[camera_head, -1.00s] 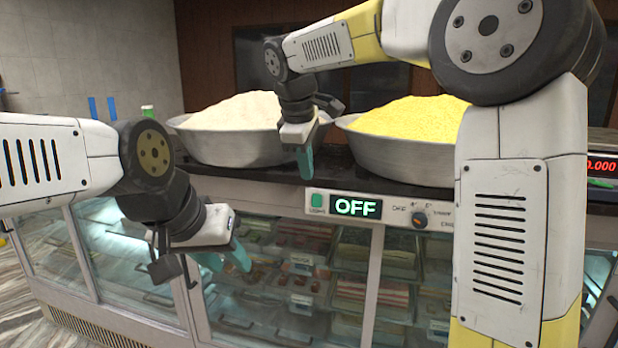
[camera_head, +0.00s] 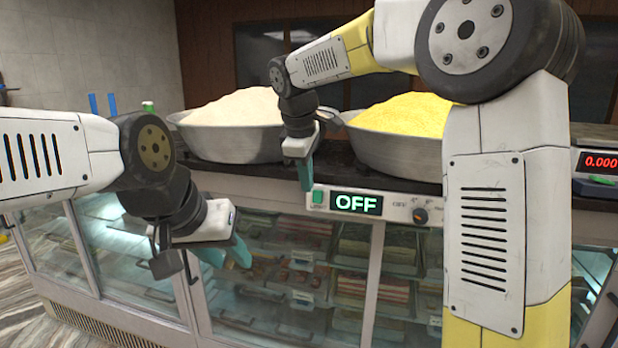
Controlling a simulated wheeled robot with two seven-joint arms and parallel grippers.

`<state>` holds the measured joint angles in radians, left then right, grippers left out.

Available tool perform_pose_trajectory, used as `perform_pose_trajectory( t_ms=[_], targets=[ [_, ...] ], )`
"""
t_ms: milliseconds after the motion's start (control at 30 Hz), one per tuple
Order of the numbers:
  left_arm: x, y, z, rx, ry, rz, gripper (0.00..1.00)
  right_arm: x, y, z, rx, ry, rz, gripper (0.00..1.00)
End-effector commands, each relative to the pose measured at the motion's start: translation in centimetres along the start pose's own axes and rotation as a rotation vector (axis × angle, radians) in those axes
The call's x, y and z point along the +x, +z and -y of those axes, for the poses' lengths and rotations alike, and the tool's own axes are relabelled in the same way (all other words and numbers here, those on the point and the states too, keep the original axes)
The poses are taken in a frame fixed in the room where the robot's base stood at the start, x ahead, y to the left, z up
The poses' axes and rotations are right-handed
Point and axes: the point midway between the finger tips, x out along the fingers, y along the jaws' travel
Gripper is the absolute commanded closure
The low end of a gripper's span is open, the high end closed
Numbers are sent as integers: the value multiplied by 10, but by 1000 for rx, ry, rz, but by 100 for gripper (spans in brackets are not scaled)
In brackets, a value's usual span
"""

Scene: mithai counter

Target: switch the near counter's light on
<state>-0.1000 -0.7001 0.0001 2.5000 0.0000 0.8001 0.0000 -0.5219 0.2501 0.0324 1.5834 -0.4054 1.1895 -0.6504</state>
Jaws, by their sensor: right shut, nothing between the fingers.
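The near counter (camera_head: 255,184) has a control strip (camera_head: 397,208) on its front edge. The strip holds a green rocker or button (camera_head: 318,196), a display (camera_head: 356,203) reading OFF in pale green letters, and an orange-and-black knob (camera_head: 420,215). My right gripper (camera_head: 306,178) is shut and empty, pointing down. Its teal fingertips are just up and left of the green button; I cannot tell whether they touch it. My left gripper (camera_head: 228,255) is open and empty, in front of the glass, lower left of the strip.
Two wide metal pans stand on the counter top, one heaped with pale grains (camera_head: 235,112), one with yellow grains (camera_head: 405,116). A scale (camera_head: 595,162) with a red readout is at the right. Sweets trays sit behind the glass. My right arm covers part of the strip's right end.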

Motion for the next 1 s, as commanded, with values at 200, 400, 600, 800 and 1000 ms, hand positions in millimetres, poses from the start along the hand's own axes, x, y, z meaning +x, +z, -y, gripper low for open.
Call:
perform_pose_trajectory(
  t_ms=[200,400,600,800,1000],
  targets=[
    [0,0,0,0,0,0,64,50,1,1,-1,-4,4,100],
    [0,0,0,0,0,0,64,77,1,-15,4,0,2,100],
    [0,0,0,0,0,0,64,85,0,-32,1,-1,0,100],
    [0,0,0,0,0,0,64,87,0,-36,1,0,-1,100],
    [0,0,0,0,0,0,64,86,0,-36,1,1,0,100]
  ],
)
